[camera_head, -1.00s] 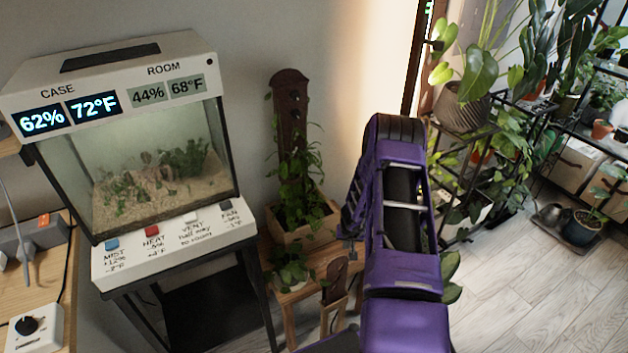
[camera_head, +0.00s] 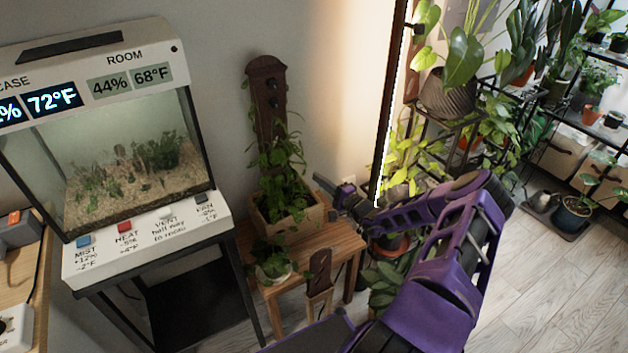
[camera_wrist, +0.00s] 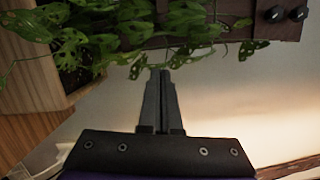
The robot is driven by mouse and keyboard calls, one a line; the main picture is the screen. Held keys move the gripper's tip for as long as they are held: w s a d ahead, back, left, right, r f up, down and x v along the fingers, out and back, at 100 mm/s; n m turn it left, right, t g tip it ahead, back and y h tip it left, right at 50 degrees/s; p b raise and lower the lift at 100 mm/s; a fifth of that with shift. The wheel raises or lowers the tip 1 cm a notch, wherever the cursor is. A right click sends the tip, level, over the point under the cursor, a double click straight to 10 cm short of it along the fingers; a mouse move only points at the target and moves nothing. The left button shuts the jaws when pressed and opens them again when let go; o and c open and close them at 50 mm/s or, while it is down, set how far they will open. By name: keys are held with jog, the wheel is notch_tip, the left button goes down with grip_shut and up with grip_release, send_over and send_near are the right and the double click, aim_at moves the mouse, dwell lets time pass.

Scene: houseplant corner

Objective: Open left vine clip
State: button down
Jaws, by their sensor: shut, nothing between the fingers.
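A dark brown plank (camera_head: 267,95) stands upright behind a vine in a wooden planter box (camera_head: 308,218). I cannot tell which part is the left vine clip; leaves (camera_head: 280,165) cover the lower plank. My gripper (camera_head: 322,183) is just right of the vine and above the small table. In the wrist view my gripper (camera_wrist: 160,74) is shut and empty, its tips close to the hanging leaves (camera_wrist: 150,30).
A glass terrarium case (camera_head: 130,165) with labelled buttons stands at the left. A small wooden table (camera_head: 330,250) bears the planter and a small potted plant (camera_head: 272,265). A black shelf with plants (camera_head: 450,125) stands at the right. Floor (camera_head: 540,290) is clear at the lower right.

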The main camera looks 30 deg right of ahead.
jog(key=w+a+r, duration=0.1)
jog(key=w+a, duration=0.5)
jog(key=w, duration=0.1)
jog(key=shift+w+b, duration=0.2)
jog(key=shift+b, duration=0.25)
